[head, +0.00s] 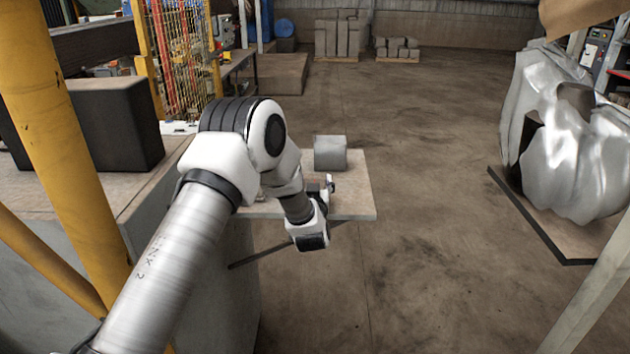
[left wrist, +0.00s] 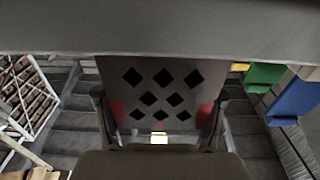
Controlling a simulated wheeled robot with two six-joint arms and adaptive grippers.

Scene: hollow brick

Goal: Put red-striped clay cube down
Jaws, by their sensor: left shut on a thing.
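The red-striped clay cube (left wrist: 162,88) fills the middle of the left wrist view. It shows a dark face with several diamond-shaped holes and red patches at both sides. My left gripper (left wrist: 162,112) is shut on it, one finger at each side. In the head view my left gripper (head: 327,186) is at the pale slab-topped table (head: 352,203), in front of a grey block (head: 330,153). The cube is mostly hidden there by my wrist, and I cannot tell whether it touches the tabletop. My right gripper is out of view.
A dark block (head: 112,122) stands on a pale bench at left, beside yellow posts (head: 60,130). A silvery wrapped object (head: 575,130) stands on a dark-edged board at right. Stacked grey blocks (head: 340,38) lie far back. Open floor lies right of the table.

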